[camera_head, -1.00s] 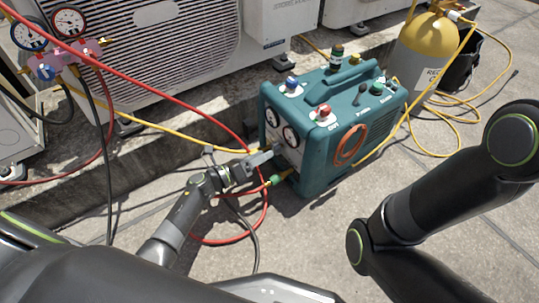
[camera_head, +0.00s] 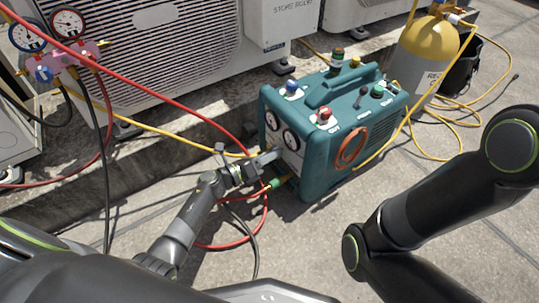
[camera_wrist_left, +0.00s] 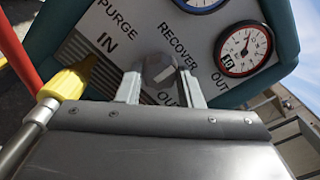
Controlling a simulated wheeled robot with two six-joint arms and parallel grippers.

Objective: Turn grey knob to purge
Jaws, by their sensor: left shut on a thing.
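The grey knob (camera_wrist_left: 158,70) sits on the front panel of the teal recovery machine (camera_head: 335,115). The panel carries the printed words PURGE, RECOVER, IN and OUT. A pale pointer mark on the knob points toward the RECOVER lettering. My left gripper (camera_wrist_left: 160,88) has one finger on each side of the knob and is shut on it. In the head view my left gripper (camera_head: 272,157) reaches the lower front of the machine and hides the knob. My right arm shows at the right, but its gripper is out of view.
A yellow hose fitting (camera_wrist_left: 65,82) and a red hose lie close on the left in the wrist view. The red-rimmed gauge (camera_wrist_left: 243,48) is to the right. A yellow-topped cylinder (camera_head: 428,50) stands behind the machine. Hoses cross the ground around my left arm.

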